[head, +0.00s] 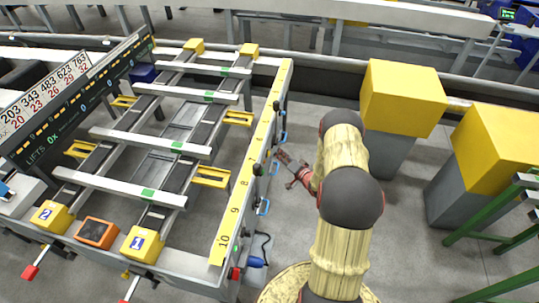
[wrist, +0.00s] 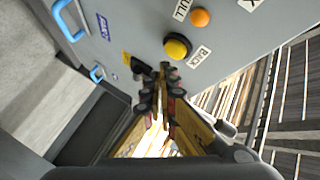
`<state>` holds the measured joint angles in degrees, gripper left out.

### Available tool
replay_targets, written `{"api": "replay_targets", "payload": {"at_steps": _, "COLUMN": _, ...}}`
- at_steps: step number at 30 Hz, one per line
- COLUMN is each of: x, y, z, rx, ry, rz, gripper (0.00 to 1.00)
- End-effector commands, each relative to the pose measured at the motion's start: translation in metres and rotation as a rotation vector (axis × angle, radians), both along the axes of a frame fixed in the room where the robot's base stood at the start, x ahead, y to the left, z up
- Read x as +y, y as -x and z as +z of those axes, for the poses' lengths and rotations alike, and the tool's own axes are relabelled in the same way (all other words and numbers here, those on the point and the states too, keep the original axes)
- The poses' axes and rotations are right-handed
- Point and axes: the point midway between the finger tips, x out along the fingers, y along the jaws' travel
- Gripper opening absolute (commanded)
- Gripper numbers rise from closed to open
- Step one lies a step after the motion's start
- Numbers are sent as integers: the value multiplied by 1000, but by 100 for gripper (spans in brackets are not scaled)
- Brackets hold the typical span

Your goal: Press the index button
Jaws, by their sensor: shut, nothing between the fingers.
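A grey panel (wrist: 150,25) fills the upper part of the wrist view. It carries a large yellow button (wrist: 177,46) beside a "RACK" label (wrist: 199,57) and an orange button (wrist: 200,17) near a "FULL" label (wrist: 181,9). A white label (wrist: 250,3) is cut off at the top edge; I cannot identify the index button for sure. My gripper (wrist: 157,72) is shut and empty, its tips just below the yellow button; I cannot tell whether they touch the panel. In the head view my gripper (head: 287,166) is beside the table's right side.
Blue handles (wrist: 69,19) stick out from the panel. The runout table (head: 165,150) has a yellow numbered scale (head: 243,185) along its right edge. Yellow-topped grey blocks (head: 402,95) stand to the right, with a green frame (head: 490,225) nearby. Bare floor lies between.

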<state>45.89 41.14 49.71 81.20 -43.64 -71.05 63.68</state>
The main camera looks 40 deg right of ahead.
Motion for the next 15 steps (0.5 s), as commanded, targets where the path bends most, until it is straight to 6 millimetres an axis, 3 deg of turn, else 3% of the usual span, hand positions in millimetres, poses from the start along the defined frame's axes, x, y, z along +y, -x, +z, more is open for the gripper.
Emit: {"api": "replay_targets", "payload": {"at_steps": 15, "x": -28, "y": 33, "z": 0, "rx": -1, "ry": 0, "rz": -1, "gripper": 0}}
